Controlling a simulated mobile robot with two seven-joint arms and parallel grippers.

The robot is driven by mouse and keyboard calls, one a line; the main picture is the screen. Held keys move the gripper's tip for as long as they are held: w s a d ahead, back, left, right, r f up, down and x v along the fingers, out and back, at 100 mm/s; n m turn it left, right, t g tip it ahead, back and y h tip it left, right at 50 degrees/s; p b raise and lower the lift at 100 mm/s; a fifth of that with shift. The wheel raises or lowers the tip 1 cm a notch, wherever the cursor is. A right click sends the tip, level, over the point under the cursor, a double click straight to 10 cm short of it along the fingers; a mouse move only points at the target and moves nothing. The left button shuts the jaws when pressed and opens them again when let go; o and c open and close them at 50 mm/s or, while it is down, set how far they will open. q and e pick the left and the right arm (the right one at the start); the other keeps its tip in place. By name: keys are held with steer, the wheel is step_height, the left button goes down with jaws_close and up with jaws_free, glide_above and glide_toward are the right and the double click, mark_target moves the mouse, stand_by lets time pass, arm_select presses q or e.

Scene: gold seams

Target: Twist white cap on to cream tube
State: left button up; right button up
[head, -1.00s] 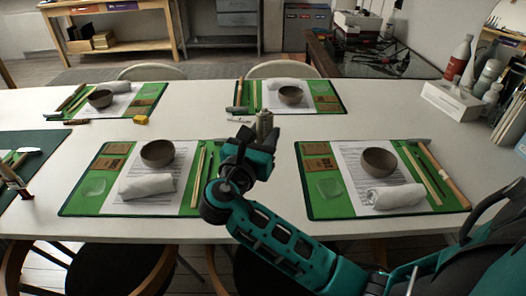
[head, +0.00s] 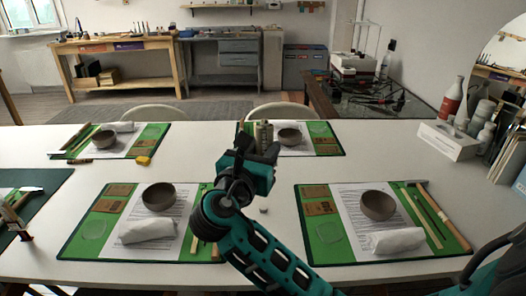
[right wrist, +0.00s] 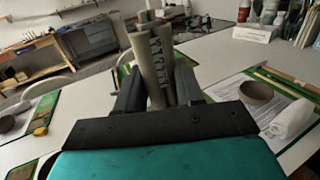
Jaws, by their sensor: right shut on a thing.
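My right gripper (head: 256,152) is shut on the cream tube (head: 263,132), which stands roughly upright between its fingers above the middle of the table. In the right wrist view the tube (right wrist: 151,68) shows dark print, and a second pale length stands beside it between the dark fingers (right wrist: 155,98). I cannot tell whether that is part of the same tube. A small pale piece, perhaps the white cap (head: 263,210), lies on the table just right of my right arm, apart from the tube. My left gripper is not in view.
Green mats with bowls and rolled cloths lie around the white table; the near right mat (head: 314,228) and near left mat (head: 79,245) flank my arm. A yellow block (head: 143,161) lies at the left. A white box (head: 447,141) and bottles stand at the right.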

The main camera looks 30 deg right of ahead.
steer(key=s+a+f+n+t+y, duration=0.6)
steer(key=a+f+n+t+y, duration=0.1)
steer(key=y, duration=0.7)
steer(key=a+f+n, duration=0.1)
steer(key=a+n, duration=0.1)
steer(key=n, duration=0.1)
steer(key=shift+a+f+n+y, duration=0.2)
steer(key=shift+a+n+y, duration=0.1)
steer(key=shift+n, duration=0.1)
steer(key=shift+d, duration=0.1)
